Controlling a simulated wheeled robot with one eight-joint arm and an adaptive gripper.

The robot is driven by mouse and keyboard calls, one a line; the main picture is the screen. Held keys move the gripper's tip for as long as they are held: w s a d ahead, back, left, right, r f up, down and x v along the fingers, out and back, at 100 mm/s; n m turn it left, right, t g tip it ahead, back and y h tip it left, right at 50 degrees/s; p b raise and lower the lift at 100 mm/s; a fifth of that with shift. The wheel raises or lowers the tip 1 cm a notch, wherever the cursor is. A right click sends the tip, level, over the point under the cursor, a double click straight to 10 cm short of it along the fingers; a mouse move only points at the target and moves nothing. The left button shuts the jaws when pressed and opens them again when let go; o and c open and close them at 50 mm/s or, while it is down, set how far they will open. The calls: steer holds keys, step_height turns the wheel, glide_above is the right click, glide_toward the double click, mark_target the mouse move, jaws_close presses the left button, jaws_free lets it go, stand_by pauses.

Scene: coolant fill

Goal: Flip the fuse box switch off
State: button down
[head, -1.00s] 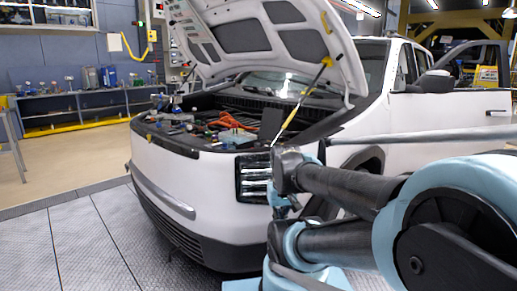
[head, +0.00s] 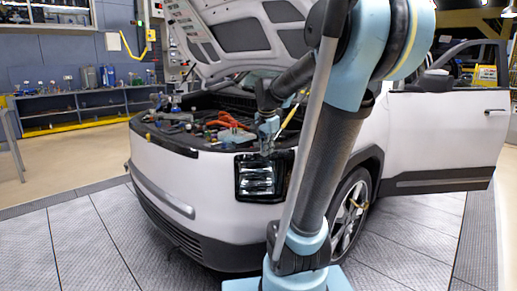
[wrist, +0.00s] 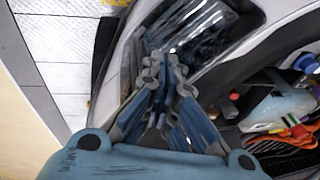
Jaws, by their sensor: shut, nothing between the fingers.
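My gripper (head: 267,150) hangs pointing down just above the headlight (head: 260,177) at the car's front corner. In the wrist view its fingers (wrist: 163,65) are together and empty, over the clear headlight lens (wrist: 195,35). The open engine bay (head: 190,130) lies to the left of my gripper in the head view. I cannot make out a fuse box or its switch for certain in either view. Parts of the bay's right side are hidden behind my arm.
Orange cables (head: 228,120) and a pale translucent tank (wrist: 285,105) sit in the bay near my gripper. The raised hood (head: 230,35) hangs over the bay. The car door (head: 445,135) stands open at right. The floor (head: 70,245) in front is clear.

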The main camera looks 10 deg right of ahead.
steer(key=w+r+m, duration=0.2)
steer(key=w+m, duration=0.1)
steer(key=w, duration=0.5)
steer(key=w+r+m, duration=0.2)
steer(key=w+m, duration=0.2)
steer(key=w, duration=0.5)
steer(key=shift+a+t, duration=0.3)
steer(key=shift+a, duration=0.05)
steer(key=shift+w+f, duration=0.1)
steer(key=shift+f, duration=0.05)
steer(key=x, duration=0.9)
steer(key=shift+w+d+f, duration=0.1)
steer(key=shift+d+f, duration=0.1)
steer(key=shift+f, duration=0.15)
steer(key=shift+d, duration=0.15)
